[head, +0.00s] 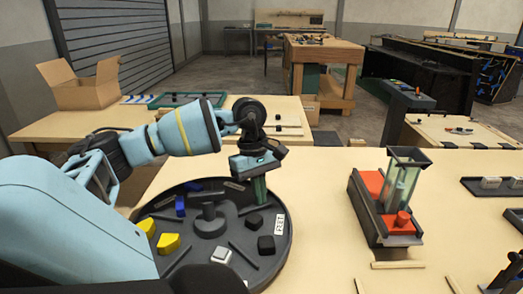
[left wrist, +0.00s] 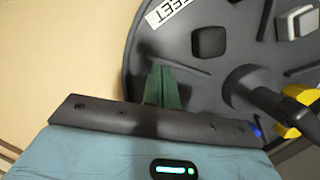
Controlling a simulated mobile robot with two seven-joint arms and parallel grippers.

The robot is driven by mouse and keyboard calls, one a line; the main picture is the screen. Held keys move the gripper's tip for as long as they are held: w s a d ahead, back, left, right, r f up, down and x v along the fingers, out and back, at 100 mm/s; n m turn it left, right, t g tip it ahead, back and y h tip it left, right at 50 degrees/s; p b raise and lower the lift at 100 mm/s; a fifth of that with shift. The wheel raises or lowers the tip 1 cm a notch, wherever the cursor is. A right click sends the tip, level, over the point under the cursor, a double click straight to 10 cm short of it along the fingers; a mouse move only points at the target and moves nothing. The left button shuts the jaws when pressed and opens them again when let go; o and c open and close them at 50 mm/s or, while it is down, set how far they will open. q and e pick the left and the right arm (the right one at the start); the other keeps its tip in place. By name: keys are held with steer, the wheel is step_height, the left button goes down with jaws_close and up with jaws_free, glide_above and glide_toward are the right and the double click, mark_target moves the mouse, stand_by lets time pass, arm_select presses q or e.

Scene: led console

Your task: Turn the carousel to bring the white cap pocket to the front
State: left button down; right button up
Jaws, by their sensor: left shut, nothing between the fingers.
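The carousel (head: 208,262) is a dark round tray with a raised hub (head: 209,218) and thin dividers. A white cap (head: 221,256) sits in a pocket at its front side, a little right of the hub; it also shows in the left wrist view (left wrist: 297,22). Black caps (head: 266,245) sit at the right, yellow caps (head: 168,243) at the left and blue caps (head: 180,206) at the back left. My left gripper (head: 259,192) has its green fingers shut and empty, pointing down at the tray's back right; whether they touch it is unclear. My right gripper is not in view.
A red-and-dark fixture with a clear upright holder (head: 402,180) stands right of the carousel. Dark trays (head: 490,187) lie at the right edge. Bare table (head: 325,215) lies between carousel and fixture. An open cardboard box (head: 85,90) is behind.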

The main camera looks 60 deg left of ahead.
arm_select(q)
steer(key=shift+d, duration=0.85)
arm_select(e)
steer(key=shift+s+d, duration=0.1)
arm_select(q)
steer(key=shift+d, duration=0.2)
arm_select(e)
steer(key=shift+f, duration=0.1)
arm_select(q)
steer(key=shift+a, duration=0.15)
